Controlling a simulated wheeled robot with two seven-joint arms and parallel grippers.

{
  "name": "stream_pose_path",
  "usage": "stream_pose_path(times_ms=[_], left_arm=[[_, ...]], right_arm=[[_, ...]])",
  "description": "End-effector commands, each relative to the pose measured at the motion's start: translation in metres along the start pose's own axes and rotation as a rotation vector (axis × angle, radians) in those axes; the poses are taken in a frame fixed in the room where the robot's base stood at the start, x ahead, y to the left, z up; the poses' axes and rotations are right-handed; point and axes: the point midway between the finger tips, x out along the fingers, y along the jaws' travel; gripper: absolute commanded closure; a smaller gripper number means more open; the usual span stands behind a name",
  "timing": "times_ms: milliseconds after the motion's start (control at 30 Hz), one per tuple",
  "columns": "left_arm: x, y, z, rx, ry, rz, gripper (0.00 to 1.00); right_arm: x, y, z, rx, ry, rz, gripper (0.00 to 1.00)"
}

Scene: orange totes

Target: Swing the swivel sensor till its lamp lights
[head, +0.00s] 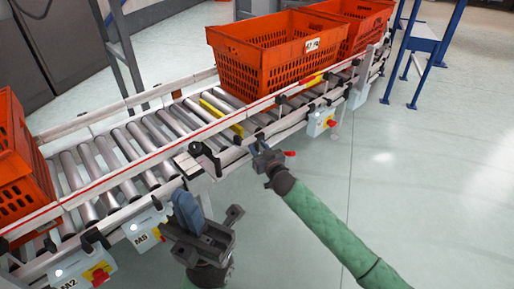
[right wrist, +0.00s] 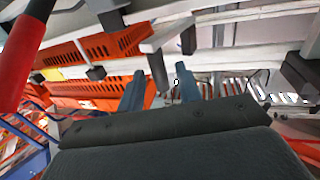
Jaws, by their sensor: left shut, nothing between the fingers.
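A black sensor-like head (head: 203,156) sits on a bracket at the near rail of the roller conveyor; I cannot tell for sure that it is the swivel sensor, and I make out no lamp on it. My right gripper (head: 264,158) is just to its right, at the near rail. In the right wrist view its two blue-grey fingers (right wrist: 161,84) are apart, with a pale, dark-ended bracket (right wrist: 157,68) beyond or between them; contact is unclear. My left gripper (head: 187,208) is shut and empty, below the black head, in front of the conveyor.
Orange totes stand on the conveyor at the back (head: 262,62) and left (head: 20,165). Control boxes marked M5 (head: 145,224) and M2 (head: 82,268) hang from the near side. A red-ended part (head: 290,153) is beside my right gripper.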

Motion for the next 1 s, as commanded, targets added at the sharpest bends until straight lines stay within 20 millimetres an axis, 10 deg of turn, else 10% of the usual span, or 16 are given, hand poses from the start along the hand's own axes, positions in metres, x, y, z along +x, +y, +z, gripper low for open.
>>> stream_pose_path(times_ms=[500, 700, 1000], left_arm=[[0.000, 0.001, 0.001, -0.010, 0.005, -0.003, 1.00], [-0.001, 0.001, 0.001, -0.010, 0.005, -0.003, 1.00], [-0.002, 0.001, 0.001, -0.010, 0.003, -0.004, 1.00]], right_arm=[[0.016, 0.000, 0.000, 0.001, 0.000, 0.000, 0.65], [0.015, 0.000, 0.000, 0.001, 0.000, 0.000, 1.00], [0.015, -0.003, 0.000, 0.003, 0.001, 0.010, 1.00]])
